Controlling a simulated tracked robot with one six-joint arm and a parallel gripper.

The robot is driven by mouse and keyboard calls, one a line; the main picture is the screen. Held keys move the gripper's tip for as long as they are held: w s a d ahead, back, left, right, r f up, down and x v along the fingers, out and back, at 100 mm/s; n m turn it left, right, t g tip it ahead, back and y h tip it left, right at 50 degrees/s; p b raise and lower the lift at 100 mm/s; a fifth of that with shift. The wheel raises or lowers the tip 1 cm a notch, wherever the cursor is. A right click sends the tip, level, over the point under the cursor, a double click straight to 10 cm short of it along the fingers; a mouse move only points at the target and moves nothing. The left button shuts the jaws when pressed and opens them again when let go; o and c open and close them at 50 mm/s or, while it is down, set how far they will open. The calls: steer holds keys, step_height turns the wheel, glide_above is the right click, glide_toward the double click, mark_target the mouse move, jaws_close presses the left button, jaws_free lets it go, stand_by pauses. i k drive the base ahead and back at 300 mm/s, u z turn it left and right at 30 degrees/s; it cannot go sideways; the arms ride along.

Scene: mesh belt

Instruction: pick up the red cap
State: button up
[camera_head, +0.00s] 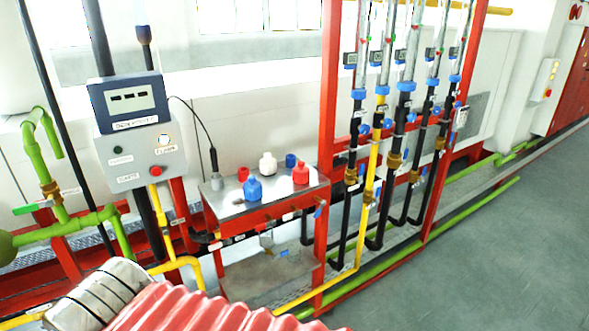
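A small red piece (243,173), which looks like the red cap, sits at the back left of a small metal-topped table (226,197). A red bottle-shaped piece (300,173) with a narrower top stands at the right of the same table. Both are upright and apart from each other. The pieces are small in the picture, so their exact shape is hard to tell. My gripper is not in view.
A blue bottle-shaped piece (253,189), a white one (267,164) and a small blue piece (290,160) share the tabletop. A grey control box (135,155) stands left. Vertical pipes (404,110) rise right. Floor (480,250) at right is clear.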

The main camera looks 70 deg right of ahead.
mark_target(301, 173)
steer(key=z, duration=0.35)
steer(key=i, duration=0.6)
steer(key=z, duration=1)
steer(key=i, duration=0.65)
steer(key=z, duration=0.55)
